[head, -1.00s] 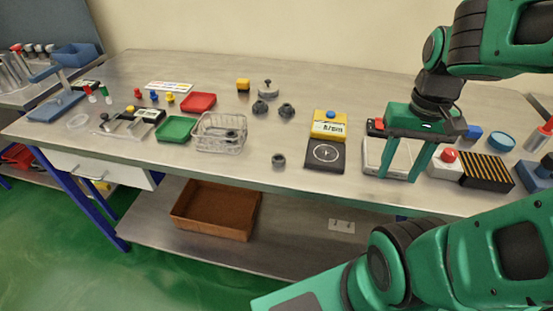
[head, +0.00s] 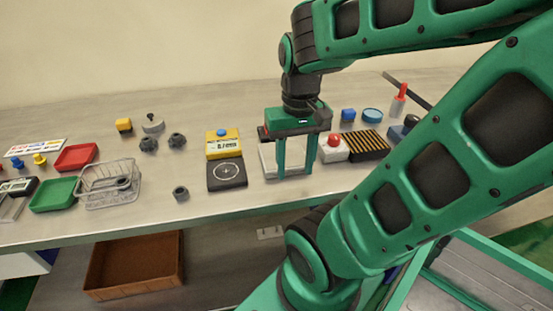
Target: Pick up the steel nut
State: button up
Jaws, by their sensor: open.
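A small dark grey nut-like ring (head: 181,193), which looks like the steel nut, lies alone near the front edge of the bench. A similar small dark round piece (head: 123,183) sits in the clear wire-like basket (head: 95,200); I cannot tell exactly what it is. My gripper (head: 295,170) points down with its two green fingers apart and nothing between them. It is over the pale grey box to the right of the black pad, well right of the lone nut.
A yellow device (head: 222,149) with a black pad (head: 227,175) stands between the nut and my gripper. Two dark knobs (head: 177,140) (head: 148,144) stand behind the nut. Green (head: 53,194) and red (head: 75,157) trays are at left. A red-button box (head: 334,147) is at right.

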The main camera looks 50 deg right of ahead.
aim_at(182, 196)
jog(key=u, duration=0.75)
jog(key=k, duration=1.3)
jog(key=z, duration=0.4)
jog(key=i, duration=1)
jog(key=u, duration=0.05)
